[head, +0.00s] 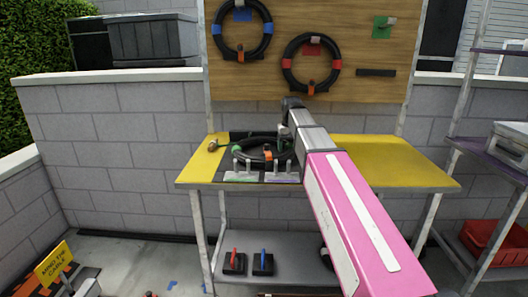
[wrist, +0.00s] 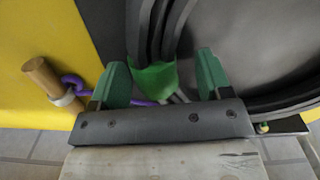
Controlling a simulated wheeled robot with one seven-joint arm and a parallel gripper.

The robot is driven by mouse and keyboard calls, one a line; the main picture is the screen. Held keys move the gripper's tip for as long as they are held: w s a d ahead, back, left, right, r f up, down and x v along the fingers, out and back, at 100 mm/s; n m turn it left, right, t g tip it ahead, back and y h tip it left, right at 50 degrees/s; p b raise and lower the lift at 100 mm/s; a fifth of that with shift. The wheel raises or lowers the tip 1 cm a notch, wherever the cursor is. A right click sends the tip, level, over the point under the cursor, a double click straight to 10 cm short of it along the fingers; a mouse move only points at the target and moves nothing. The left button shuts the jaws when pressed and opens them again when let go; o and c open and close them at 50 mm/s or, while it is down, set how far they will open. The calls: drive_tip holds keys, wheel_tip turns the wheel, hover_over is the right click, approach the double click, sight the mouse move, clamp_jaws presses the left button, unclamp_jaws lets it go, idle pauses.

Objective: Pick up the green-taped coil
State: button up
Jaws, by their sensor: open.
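The green-taped coil (head: 250,157) is a black cable ring lying on the workbench, with green tape (head: 237,150) on its left side and an orange tag at its front. In the wrist view, the black strands of the coil (wrist: 160,25) run down to a green tape band (wrist: 153,78). My gripper (wrist: 162,68) is open, with one green finger on each side of the band. Gaps show between the fingers and the tape. I cannot tell how deep the tape sits between them. In the head view my arm hides part of the bench, and the fingers are not clear.
The yellow-topped workbench (head: 385,165) is clear on the right. A wooden handle (wrist: 45,78) with a purple cord lies close left of the gripper. Other coils hang on the wooden board (head: 270,65), one with blue tape (head: 241,15), one with red tape (head: 312,47).

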drive_tip(key=shift+f, duration=0.25)
clamp_jaws()
drive_tip(key=shift+r, duration=0.15)
